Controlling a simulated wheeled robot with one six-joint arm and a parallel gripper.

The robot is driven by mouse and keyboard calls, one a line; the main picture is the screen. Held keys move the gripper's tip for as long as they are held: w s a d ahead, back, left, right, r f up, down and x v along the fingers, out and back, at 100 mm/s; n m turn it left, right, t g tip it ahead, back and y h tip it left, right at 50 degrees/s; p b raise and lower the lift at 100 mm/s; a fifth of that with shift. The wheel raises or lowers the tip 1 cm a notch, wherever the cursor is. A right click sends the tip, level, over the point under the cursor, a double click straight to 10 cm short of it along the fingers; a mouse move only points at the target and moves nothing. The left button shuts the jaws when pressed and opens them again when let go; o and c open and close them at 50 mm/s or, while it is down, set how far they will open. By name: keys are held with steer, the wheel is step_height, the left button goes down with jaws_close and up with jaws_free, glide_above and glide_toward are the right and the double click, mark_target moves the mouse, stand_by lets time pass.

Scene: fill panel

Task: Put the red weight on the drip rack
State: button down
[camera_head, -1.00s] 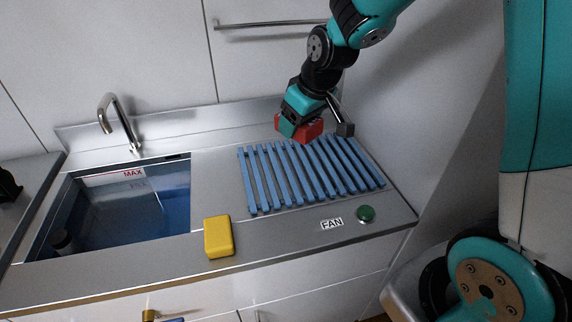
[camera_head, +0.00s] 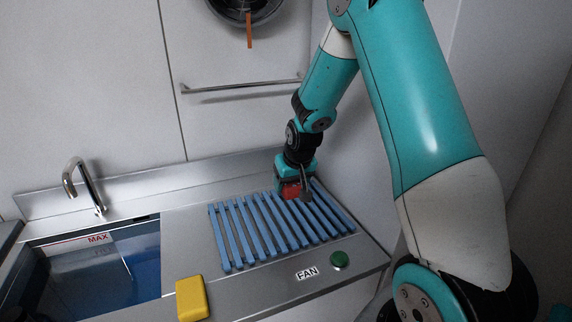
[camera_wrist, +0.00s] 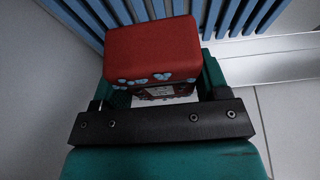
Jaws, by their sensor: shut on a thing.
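The red weight (camera_wrist: 152,48) is held between the fingers of my gripper (camera_wrist: 155,85) in the wrist view. In the head view the red weight (camera_head: 291,190) shows at the far right part of the blue slatted drip rack (camera_head: 240,232). My gripper (camera_head: 296,184) is shut on it, pointing down over the rack. The rack's slats (camera_wrist: 255,15) show behind the weight in the wrist view. I cannot tell whether the weight touches the slats. Part of the weight is hidden by my gripper.
A sink (camera_head: 85,270) with water and a MAX mark is at the left, with a tap (camera_head: 82,185) behind it. A yellow block (camera_head: 192,298) lies on the counter. A green button (camera_head: 340,260) is beside the FAN label (camera_head: 307,273). A wall stands close right of the rack.

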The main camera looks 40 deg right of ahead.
mark_target(289, 216)
steer(key=shift+w+f+p, duration=0.15)
steer(key=shift+f+p, duration=0.4)
steer(key=shift+f, duration=4.4)
steer(key=shift+f, duration=0.1)
steer(key=shift+c, duration=0.7)
jaws_free()
steer(key=shift+f, duration=0.15)
